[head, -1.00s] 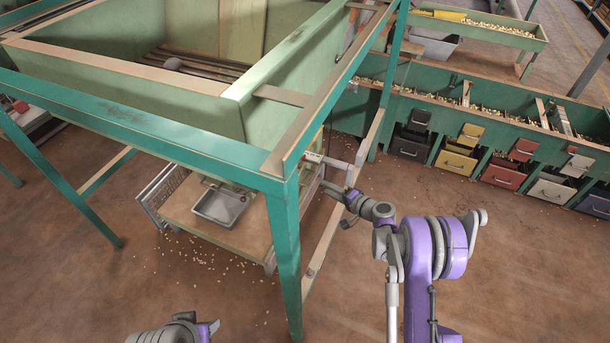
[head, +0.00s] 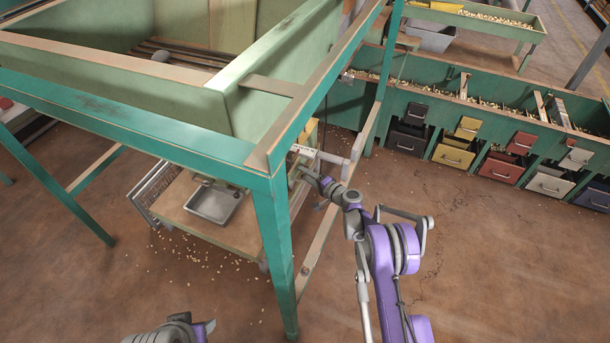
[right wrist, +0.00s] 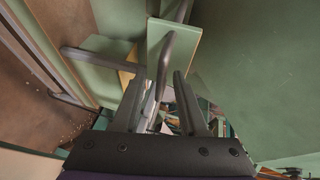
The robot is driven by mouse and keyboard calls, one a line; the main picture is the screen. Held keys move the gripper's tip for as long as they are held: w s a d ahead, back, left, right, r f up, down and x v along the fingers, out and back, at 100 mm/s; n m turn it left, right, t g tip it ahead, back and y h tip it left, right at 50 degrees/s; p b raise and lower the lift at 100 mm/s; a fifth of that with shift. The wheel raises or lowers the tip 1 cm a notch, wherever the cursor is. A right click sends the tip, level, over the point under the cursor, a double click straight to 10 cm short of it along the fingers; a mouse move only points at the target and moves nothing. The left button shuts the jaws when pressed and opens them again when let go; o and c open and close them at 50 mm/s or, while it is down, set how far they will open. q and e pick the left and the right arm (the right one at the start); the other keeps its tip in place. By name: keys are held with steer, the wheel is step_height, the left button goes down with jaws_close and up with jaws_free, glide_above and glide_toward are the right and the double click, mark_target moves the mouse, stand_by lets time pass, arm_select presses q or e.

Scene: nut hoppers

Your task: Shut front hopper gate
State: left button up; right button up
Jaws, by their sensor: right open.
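The front hopper is the large green bin (head: 185,100) in a teal frame in the head view. Under its right side is a grey bar handle (head: 335,158) with a pale plate behind it. In the right wrist view my right gripper (right wrist: 158,92) is open. A pale green panel (right wrist: 158,38), which looks like the gate, has a dark bent handle (right wrist: 164,65) that lines up between the fingers. I cannot tell whether they touch.
A metal tray (head: 214,204) sits on a low wooden cart (head: 225,232) under the hopper, with nuts scattered on the floor. The teal frame leg (head: 277,260) stands close to my right arm. Bins with coloured drawers (head: 452,155) line the back right. Floor at right is clear.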

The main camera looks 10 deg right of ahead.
steer(key=shift+w+a, duration=0.1)
steer(key=shift+w, duration=0.15)
jaws_close()
stand_by(1.4)
